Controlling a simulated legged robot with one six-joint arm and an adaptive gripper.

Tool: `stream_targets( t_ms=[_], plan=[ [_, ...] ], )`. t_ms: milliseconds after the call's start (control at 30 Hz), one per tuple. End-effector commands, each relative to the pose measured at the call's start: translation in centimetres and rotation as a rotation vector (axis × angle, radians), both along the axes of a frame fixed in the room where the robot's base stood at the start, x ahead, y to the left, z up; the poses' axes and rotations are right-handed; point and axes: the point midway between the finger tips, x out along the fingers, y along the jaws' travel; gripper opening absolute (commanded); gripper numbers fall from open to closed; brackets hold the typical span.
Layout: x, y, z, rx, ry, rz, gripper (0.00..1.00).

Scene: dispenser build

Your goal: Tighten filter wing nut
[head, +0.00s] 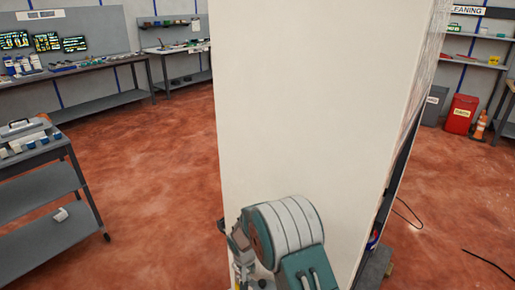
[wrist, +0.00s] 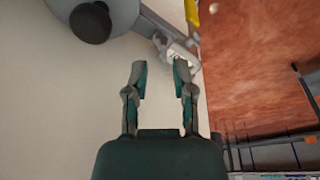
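The tall cream dispenser panel (head: 320,100) fills the middle of the head view. My gripper (wrist: 158,70) is open in the wrist view, with a clear gap between its fingers and nothing held. A small pale metallic piece (wrist: 178,48) lies just beyond the right fingertip; it may be the wing nut, but I cannot tell, nor whether the finger touches it. A grey rounded part with a black round knob (wrist: 91,22) is at the top left of the wrist view. In the head view my arm covers the panel's lower left, and my fingertips cannot be made out.
A grey cart (head: 35,165) stands at left. Workbenches (head: 95,70) line the back wall. A red bin (head: 461,113) and an orange cone (head: 480,125) stand at right. Cables (head: 408,213) lie on the red floor. A yellow part (wrist: 192,12) shows at the wrist view's top edge.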

Motion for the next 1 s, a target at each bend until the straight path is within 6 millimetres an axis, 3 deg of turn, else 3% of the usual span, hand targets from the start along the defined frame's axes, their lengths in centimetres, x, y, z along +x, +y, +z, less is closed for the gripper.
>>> stream_targets(
  t_ms=[500,867,1000],
  plan=[
    [0.0,0.0,3.5,0.0,0.0,0.0,0.33],
    [0.0,0.0,3.9,0.0,0.0,0.0,0.33],
    [0.0,-0.8,6.1,0.006,-0.014,-0.004,0.33]
  ],
)
